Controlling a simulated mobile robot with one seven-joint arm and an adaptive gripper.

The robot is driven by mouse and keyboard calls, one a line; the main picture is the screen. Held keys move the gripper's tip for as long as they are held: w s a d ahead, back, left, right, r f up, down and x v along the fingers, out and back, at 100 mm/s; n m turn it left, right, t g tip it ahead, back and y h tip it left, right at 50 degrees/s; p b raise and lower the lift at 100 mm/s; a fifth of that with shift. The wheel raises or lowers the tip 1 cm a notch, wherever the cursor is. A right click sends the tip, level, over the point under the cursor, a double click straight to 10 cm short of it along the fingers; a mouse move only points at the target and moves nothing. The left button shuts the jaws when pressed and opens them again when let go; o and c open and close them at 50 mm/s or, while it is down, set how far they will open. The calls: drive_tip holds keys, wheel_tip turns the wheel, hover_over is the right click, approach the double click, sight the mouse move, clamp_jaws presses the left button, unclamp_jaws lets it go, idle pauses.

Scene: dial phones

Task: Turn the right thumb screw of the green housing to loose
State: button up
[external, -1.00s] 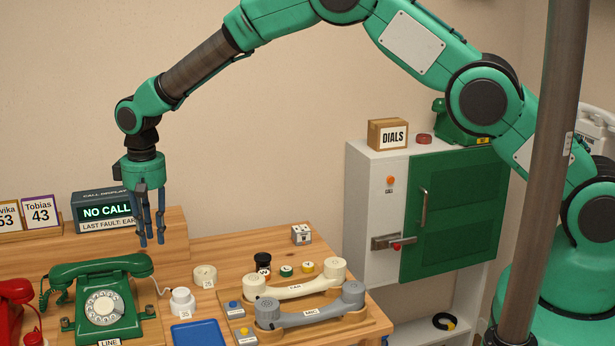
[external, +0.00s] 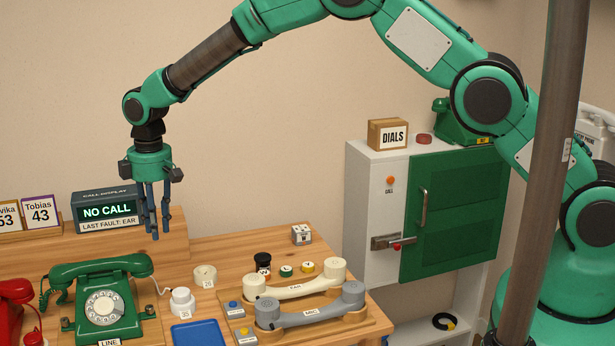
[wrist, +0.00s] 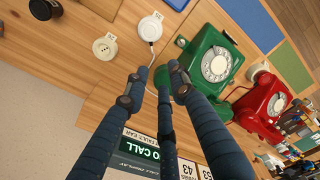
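A green dial phone (external: 104,312) with its handset across the top stands at the front left of the table. It also shows in the wrist view (wrist: 222,58). Another green housing (external: 458,122) with a yellow label sits on the cabinet, partly behind my arm. My gripper (external: 155,231) points down in the air, appearing above and behind the green phone to its right. In the wrist view its dark blue fingers (wrist: 155,84) are apart, with nothing between them; it is open and empty.
A red phone (external: 14,308) stands at the left edge. A white round part (external: 182,300) on a cord, a blue tray (external: 195,334) and cream (external: 300,287) and grey handsets (external: 312,315) lie right. A call display (external: 104,211) stands behind.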

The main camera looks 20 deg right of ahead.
drive_tip(key=shift+w+d+r+n+b, duration=0.25)
drive_tip(key=shift+d+r+n, duration=0.3)
drive_tip(key=shift+n, duration=2.25)
drive_tip(key=shift+w+d+r+n+b, duration=0.25)
drive_tip(key=shift+d+r+n, duration=0.2)
drive_tip(key=shift+n, duration=2.35)
drive_tip(key=shift+w+d+r+n+b, duration=0.25)
drive_tip(key=shift+d+r+n, duration=0.3)
drive_tip(key=shift+n, duration=2.25)
drive_tip(key=shift+f, duration=0.1)
drive_tip(key=s+a+f+m+p, duration=0.1)
drive_tip(key=a+f+m, duration=0.3)
drive_tip(key=m, duration=0.6)
drive_tip(key=s+a+f+m, duration=0.3)
drive_tip(key=a+f+m, duration=0.1)
drive_tip(key=m, duration=0.6)
drive_tip(key=shift+s+f+m+p, duration=0.2)
drive_tip(key=shift+s+m+p, duration=0.1)
drive_tip(key=shift+m+p, duration=0.1)
drive_tip(key=shift+f, duration=0.1)
